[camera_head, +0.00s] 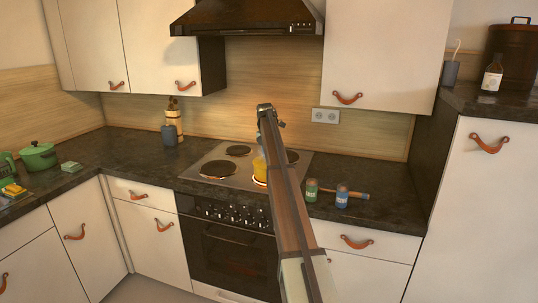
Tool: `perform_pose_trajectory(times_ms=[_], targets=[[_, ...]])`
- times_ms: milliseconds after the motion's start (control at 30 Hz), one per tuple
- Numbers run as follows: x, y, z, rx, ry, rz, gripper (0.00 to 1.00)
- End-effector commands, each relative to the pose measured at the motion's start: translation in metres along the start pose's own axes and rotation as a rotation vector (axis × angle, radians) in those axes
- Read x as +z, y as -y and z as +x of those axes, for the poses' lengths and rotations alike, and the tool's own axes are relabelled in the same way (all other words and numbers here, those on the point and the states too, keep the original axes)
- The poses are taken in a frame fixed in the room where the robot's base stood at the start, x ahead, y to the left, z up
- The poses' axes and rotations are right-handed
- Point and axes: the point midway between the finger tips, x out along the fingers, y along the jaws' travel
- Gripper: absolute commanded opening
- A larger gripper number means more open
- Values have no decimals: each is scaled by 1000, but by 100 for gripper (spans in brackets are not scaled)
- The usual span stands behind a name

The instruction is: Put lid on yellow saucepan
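The yellow saucepan (260,169) stands on the right side of the cooktop. My own arm crosses in front of it and hides its right part. Its opening is too small and too covered to tell what is on it. I cannot make out a separate lid for it. My arm reaches up from the bottom of the picture to a bend above the cooktop. My gripper is hidden behind the arm, so its fingers and anything in them do not show.
A lidded green pot (38,158) stands on the left counter near sponges (71,167). A green jar (311,190), a blue jar (342,195) and a wooden-handled tool (358,195) are right of the cooktop. The range hood (248,20) hangs above. A brown pot (510,58) stands high at right.

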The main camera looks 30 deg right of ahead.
Motion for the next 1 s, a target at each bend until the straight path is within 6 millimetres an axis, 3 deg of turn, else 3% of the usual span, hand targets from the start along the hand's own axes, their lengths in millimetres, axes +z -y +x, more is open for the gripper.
perform_pose_trajectory(times_ms=[267, 300, 600, 1000], targets=[[0, 0, 0, 0, 0, 0, 2], [0, 0, 0, 0, 0, 0, 37], [0, 0, 0, 0, 0, 0, 65], [1, 0, -3, 0, 0, 0, 65]])
